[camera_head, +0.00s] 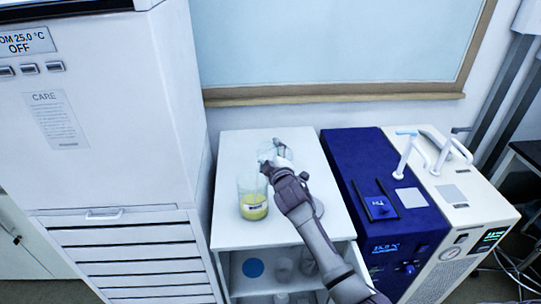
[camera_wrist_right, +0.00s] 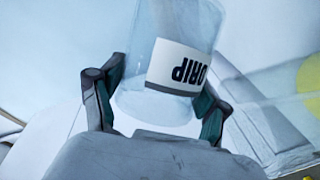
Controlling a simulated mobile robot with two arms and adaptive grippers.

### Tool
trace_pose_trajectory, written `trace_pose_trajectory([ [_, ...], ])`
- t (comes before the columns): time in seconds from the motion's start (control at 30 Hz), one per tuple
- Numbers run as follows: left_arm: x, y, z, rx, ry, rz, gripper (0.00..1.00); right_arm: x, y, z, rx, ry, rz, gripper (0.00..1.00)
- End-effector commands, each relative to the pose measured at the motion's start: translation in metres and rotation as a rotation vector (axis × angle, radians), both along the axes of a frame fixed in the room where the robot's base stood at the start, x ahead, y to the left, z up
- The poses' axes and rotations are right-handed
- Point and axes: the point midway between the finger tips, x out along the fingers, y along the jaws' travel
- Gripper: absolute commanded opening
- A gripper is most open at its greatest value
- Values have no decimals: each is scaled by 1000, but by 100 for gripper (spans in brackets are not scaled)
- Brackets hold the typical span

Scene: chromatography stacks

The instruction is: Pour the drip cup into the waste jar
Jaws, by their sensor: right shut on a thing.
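My right gripper (camera_head: 272,153) is behind and slightly right of the jar in the head view, shut on the clear drip cup (camera_head: 268,149). In the right wrist view my gripper's fingers (camera_wrist_right: 160,105) clasp both sides of the drip cup (camera_wrist_right: 150,104), whose "DRIP" label reads upside down. I see no liquid in the cup. A yellow patch shows at the wrist view's right edge. My left gripper is out of view.
The white cabinet top (camera_head: 238,150) is mostly bare around the jar. A blue instrument (camera_head: 363,165) and a white one (camera_head: 455,215) stand to the right. A tall white unit (camera_head: 110,110) stands close on the left. Glassware sits on the shelf below.

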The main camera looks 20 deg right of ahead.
Motion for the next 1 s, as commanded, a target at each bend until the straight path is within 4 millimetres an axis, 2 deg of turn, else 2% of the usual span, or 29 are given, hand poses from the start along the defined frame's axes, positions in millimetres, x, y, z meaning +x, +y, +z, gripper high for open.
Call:
trace_pose_trajectory([
  [0.17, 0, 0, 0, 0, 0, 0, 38, 0, 0, 1, -2, -3, 1, 26],
  [0.53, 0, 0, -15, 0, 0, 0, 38, 0, 3, -2, -85, -25, 1, 26],
  [1.0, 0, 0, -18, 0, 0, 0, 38, 0, 3, -2, -110, -30, 1, 26],
])
